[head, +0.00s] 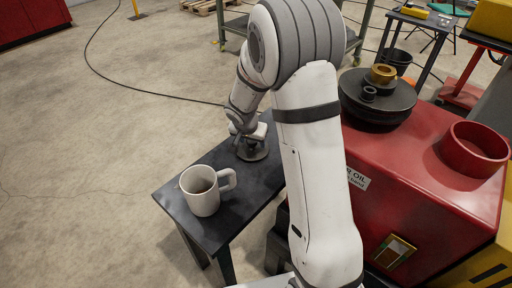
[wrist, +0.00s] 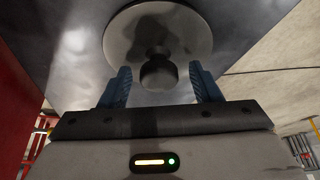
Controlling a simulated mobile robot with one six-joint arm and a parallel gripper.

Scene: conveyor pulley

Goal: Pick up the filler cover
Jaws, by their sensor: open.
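The filler cover (wrist: 128,42), a round grey metal disc with a dark knob (wrist: 158,72), lies on the small dark table. In the head view, the cover's rim (head: 254,157) shows near the table's far end, partly hidden under my gripper (head: 250,138). In the wrist view, the two blue fingers of my gripper (wrist: 161,76) are apart, one on each side of the knob. A gap shows between each finger and the knob, so the cover is not gripped. How far down the fingers reach along the knob is hard to tell.
A whitish mug (head: 204,190) stands at the near end of the dark table (head: 247,200). To the right, a red housing (head: 400,180) carries an open red filler neck (head: 473,150) and a dark pulley (head: 378,98) with a brass ring (head: 383,73). Open floor lies left.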

